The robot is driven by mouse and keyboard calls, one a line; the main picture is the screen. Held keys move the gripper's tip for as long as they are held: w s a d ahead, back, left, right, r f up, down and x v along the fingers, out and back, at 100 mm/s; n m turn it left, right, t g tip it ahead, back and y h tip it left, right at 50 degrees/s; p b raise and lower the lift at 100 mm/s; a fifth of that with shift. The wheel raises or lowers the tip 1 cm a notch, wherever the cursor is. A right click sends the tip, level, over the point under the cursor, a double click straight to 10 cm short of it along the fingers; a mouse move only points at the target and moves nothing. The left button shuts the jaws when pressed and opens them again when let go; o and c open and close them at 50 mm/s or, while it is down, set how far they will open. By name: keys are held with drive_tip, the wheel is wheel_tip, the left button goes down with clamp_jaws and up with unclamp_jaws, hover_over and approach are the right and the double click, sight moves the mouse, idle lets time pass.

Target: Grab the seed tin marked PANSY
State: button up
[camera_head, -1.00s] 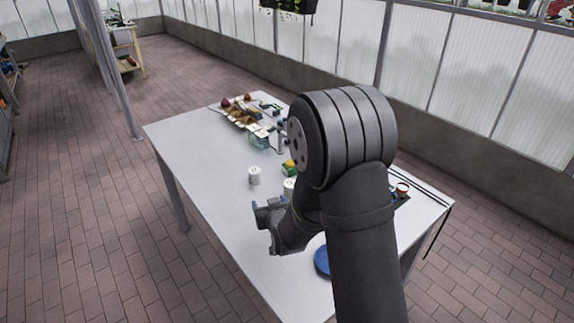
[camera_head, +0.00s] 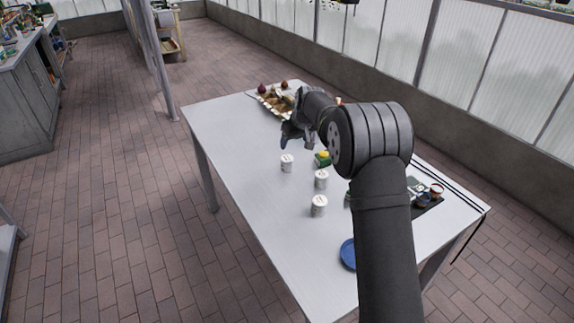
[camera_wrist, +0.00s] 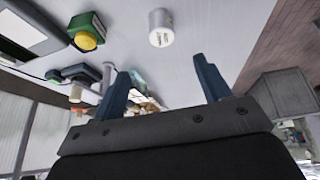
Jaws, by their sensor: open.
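Three white cylindrical tins stand upright on the table in the head view: a far one (camera_head: 286,163), a middle one (camera_head: 320,178) and a near one (camera_head: 318,206). Their labels are too small to read there, so I cannot tell which is PANSY. My gripper (camera_head: 297,140) is open and empty, above the table on the far side of the far tin. In the wrist view, one white tin (camera_wrist: 161,30) with illegible dark lettering lies beyond the open fingertips (camera_wrist: 162,68), apart from them.
A tray of brown and red items (camera_head: 268,102) is at the table's far end. A blue plate (camera_head: 348,254) and a dark tray with cups (camera_head: 428,208) are nearer. The table's left side (camera_head: 235,150) is clear.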

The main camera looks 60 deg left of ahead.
sight(288, 160)
drive_tip(key=shift+h, duration=0.3)
drive_tip(key=x, duration=1.6)
drive_tip(key=shift+s, duration=0.25)
drive_tip(key=c, duration=1.1)
